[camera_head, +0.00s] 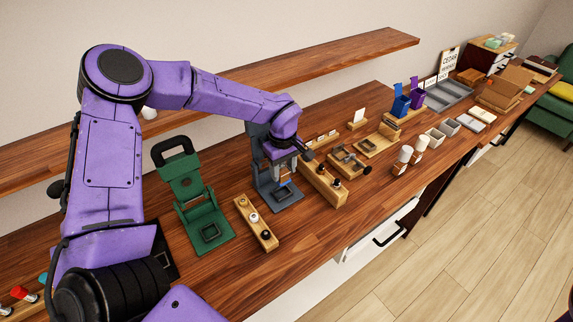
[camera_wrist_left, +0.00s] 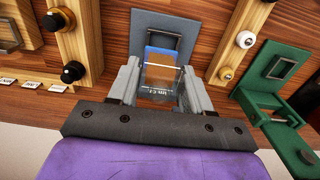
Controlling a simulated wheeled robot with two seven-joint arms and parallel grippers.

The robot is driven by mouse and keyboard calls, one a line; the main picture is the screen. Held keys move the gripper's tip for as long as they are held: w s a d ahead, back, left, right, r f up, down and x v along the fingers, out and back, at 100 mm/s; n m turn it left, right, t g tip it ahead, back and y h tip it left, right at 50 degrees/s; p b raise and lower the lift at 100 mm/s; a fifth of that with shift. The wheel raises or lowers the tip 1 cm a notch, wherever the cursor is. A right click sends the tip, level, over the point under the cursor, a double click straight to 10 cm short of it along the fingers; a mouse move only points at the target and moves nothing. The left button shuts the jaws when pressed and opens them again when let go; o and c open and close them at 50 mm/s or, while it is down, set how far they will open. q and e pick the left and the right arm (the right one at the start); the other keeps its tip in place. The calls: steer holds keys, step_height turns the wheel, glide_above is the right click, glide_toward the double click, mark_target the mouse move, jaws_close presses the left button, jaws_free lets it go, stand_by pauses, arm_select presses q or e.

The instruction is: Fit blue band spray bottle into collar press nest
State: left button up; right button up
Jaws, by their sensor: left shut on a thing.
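My left gripper (camera_head: 284,176) is shut on the blue band spray bottle and sits within the grey press (camera_head: 264,190), over its base. In the left wrist view the bottle (camera_wrist_left: 160,72) is clear amber with a blue band and a printed label, held between the two grey fingers (camera_wrist_left: 155,85). Behind it in that view are the grey base plate (camera_wrist_left: 146,22) and its raised square nest (camera_wrist_left: 178,40). The bottle overlaps the nest; I cannot tell whether it is seated. In the head view the bottle is mostly hidden. My right gripper is not in view.
A green press (camera_head: 206,215) with a square nest stands to the left. A wooden block with caps (camera_head: 256,222) lies between the presses. Another wooden rack (camera_head: 323,184) stands close on the right. A shelf (camera_head: 330,62) runs above the back of the table.

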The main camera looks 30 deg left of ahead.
mark_target(282, 183)
arm_select(q)
steer(key=shift+s+a, duration=0.15)
steer(key=shift+s, duration=0.15)
step_height(282, 183, down, 4)
steer(key=shift+w+f+b, duration=0.1)
steer(key=shift+w+b, duration=0.05)
steer(key=shift+b, duration=0.9)
steer(key=shift+p, duration=0.3)
stand_by(0.3)
steer(key=shift+f+b, duration=0.45)
steer(key=shift+f, duration=0.65)
